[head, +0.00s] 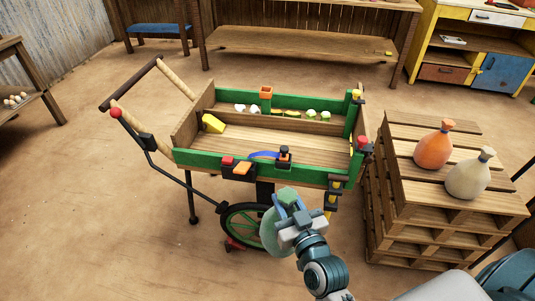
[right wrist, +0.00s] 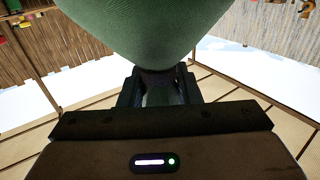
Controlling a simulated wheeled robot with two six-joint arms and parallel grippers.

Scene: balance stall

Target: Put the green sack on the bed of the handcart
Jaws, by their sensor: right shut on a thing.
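The green sack (head: 274,232) hangs in front of the handcart's near side, partly in front of its wheel. My right gripper (head: 287,203) is shut on the sack's neck. In the right wrist view the green sack (right wrist: 145,30) bulges large beyond the jaws (right wrist: 160,82). The handcart (head: 222,164) has a wooden bed (head: 215,143) with green side boards, and much of the bed floor is bare. My left gripper is not in view.
A yellow block (head: 212,123) lies at the bed's left end. Small white, yellow and green items lie along its far side. Clips and a black-topped post (head: 284,154) stand on the near board. An orange sack (head: 434,147) and a cream sack (head: 468,176) stand on stacked pallets (head: 400,190) at right.

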